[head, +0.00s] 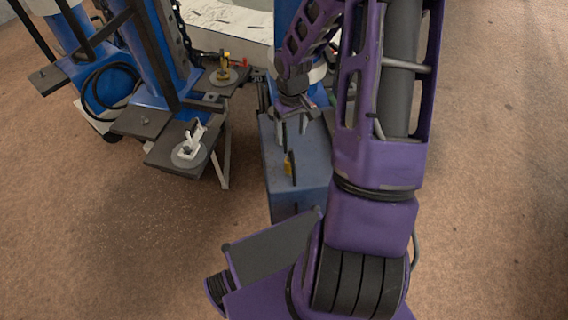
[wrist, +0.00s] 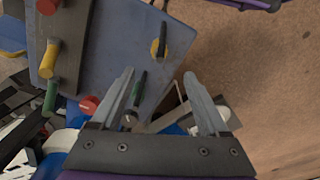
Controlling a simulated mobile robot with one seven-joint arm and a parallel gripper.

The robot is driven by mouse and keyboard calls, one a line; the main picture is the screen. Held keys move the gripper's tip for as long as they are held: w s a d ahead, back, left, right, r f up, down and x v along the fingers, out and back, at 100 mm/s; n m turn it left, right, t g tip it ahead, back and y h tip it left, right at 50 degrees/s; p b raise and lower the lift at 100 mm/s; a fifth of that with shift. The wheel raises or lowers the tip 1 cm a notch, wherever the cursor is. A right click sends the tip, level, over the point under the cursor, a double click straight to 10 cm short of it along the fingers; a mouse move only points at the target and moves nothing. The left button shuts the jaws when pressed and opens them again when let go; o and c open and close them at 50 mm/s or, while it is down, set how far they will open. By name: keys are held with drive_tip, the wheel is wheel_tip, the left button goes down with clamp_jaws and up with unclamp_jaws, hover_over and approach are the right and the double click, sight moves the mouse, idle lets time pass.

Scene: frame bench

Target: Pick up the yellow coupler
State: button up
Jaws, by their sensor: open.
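My gripper (head: 292,128) is open and points down over the blue-grey panel (head: 283,201). In the wrist view its two grey fingers (wrist: 160,74) are spread with nothing held between them. Two yellow things show there. I cannot tell for certain which is the coupler.
Red (wrist: 48,6) and green (wrist: 50,97) pieces stand near the yellow cylinder. A dark green, plate-like piece (wrist: 138,91) lies in line between the fingers. Blue posts with dark shelves (head: 180,152) stand left of the panel. Brown floor is open to the right.

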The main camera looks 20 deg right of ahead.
sight(290, 155)
wheel_tip(290, 155, down, 12)
drive_tip(key=shift+r+b, duration=0.25)
drive_tip(key=shift+b, duration=0.6)
drive_tip(key=f, duration=0.5)
drive_tip(key=shift+w+f+b, duration=0.15)
drive_tip(key=shift+w+b, duration=0.1)
drive_tip(key=shift+b, duration=0.1)
clamp_jaws()
